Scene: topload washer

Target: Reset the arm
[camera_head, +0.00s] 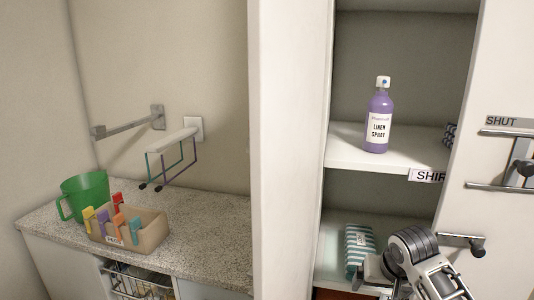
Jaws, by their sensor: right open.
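My right arm (420,252) comes in at the lower right, in front of the open cabinet's lower shelf. Its right gripper (369,283) is at the bottom, open, just below a teal-and-white striped packet in the picture. I cannot tell whether it touches the packet, and nothing shows held in it. Part of the gripper is cut off or hidden by the wrist. My left gripper is not in view.
A striped packet (358,246) lies on the lower shelf. A purple linen spray bottle (378,120) stands upright on the shelf above. The cabinet door (497,75) is at right. Left, a speckled counter (205,240) holds a green mug (86,196) and a clip box (150,227).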

